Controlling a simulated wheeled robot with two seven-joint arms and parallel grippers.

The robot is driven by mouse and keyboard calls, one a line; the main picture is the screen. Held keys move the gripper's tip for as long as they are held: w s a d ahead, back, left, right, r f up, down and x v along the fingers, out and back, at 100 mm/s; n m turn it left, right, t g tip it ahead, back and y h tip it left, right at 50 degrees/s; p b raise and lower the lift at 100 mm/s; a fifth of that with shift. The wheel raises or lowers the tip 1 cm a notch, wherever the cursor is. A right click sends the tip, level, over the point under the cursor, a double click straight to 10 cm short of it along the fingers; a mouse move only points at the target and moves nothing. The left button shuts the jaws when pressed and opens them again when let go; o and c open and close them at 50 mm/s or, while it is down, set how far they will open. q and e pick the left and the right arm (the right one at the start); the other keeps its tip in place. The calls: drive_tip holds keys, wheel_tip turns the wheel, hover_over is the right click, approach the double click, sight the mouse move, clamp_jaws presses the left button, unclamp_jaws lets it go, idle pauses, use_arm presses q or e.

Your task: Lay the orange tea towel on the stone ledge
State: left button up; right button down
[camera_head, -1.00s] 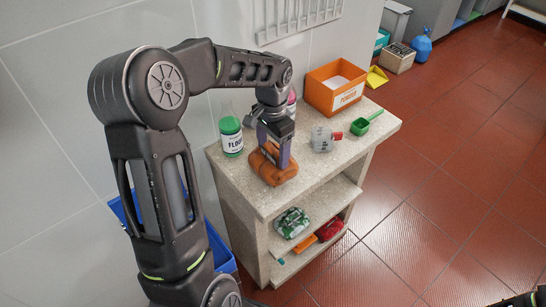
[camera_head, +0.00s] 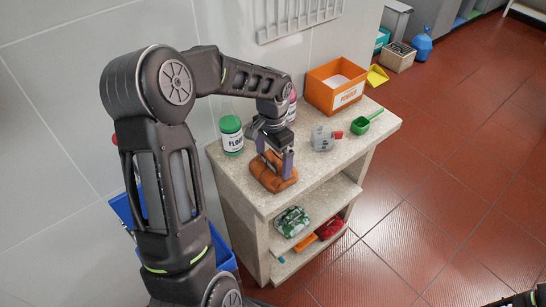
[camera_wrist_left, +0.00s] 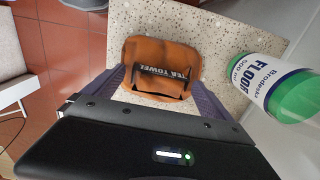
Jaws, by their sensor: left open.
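The orange tea towel (camera_head: 272,177) is a folded bundle lying on the speckled stone ledge (camera_head: 230,172), near its front left corner. My left gripper (camera_head: 275,162) is open just above the towel, pointing down. In the left wrist view its fingers (camera_wrist_left: 158,92) stand one on each side of the towel's near end; whether they touch it I cannot tell. The gripper hides part of the towel in the head view.
A green-capped floor bottle (camera_head: 231,136) stands close left of the gripper, and a pink bottle (camera_head: 291,106) behind it. A grey block-like item (camera_head: 322,138), a green scoop (camera_head: 366,123) and an orange box (camera_head: 336,87) stand to the right. The ledge's front right is clear.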

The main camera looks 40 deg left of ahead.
sight(273, 157)
use_arm(q)
drive_tip(key=shift+r, duration=0.1)
wheel_tip(273, 157, up, 12)
idle(0.6)
idle(0.8)
